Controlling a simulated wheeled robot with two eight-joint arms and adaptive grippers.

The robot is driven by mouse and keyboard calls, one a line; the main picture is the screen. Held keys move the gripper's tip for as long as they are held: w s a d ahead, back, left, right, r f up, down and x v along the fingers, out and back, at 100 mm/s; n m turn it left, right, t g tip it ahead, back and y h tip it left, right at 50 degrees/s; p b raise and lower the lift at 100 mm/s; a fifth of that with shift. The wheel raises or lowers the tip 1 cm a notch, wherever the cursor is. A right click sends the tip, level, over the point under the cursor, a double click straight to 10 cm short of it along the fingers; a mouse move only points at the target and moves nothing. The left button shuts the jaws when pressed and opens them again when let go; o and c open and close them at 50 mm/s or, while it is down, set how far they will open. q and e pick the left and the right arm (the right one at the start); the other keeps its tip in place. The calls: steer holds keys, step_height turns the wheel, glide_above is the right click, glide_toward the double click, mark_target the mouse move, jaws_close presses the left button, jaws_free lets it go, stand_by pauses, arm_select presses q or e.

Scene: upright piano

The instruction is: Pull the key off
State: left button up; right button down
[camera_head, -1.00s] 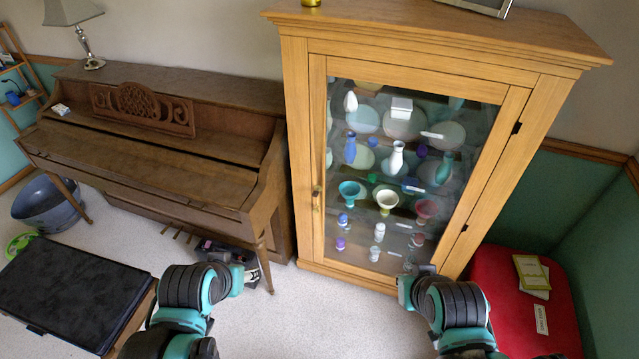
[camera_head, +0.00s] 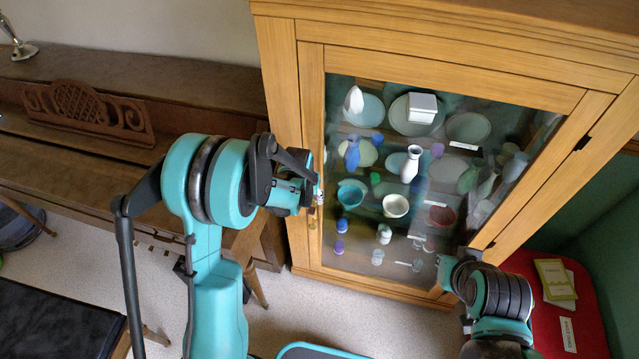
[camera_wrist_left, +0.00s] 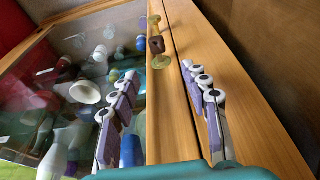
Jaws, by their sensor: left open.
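The wooden display cabinet (camera_head: 285,130) has a glass door. On its door frame, brass fittings with a brown piece between them (camera_wrist_left: 157,45) show in the left wrist view. I cannot clearly separate the key from the handle there. In the head view my left gripper (camera_head: 317,188) is at the door's left frame and partly hides this hardware. In the wrist view my left gripper (camera_wrist_left: 164,76) is open, with its padded fingers on either side of the door edge, pointing toward the fittings, nothing between them. My right gripper (camera_head: 452,270) is near the cabinet's lower right; its jaws are unclear.
An upright piano (camera_head: 90,150) stands left of the cabinet, partly behind my left arm. A red seat (camera_head: 590,330) with booklets is at the right. A dark bench (camera_head: 50,325) is at the lower left. Vases and bowls stand behind the glass.

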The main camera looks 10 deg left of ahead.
mark_target(313, 206)
arm_select(q)
steer(key=shift+w+f, duration=0.25)
steer(key=shift+f, duration=0.2)
steer(key=shift+b+x, duration=1.45)
steer(key=shift+x, duration=2.1)
steer(key=shift+d, duration=0.1)
jaws_close()
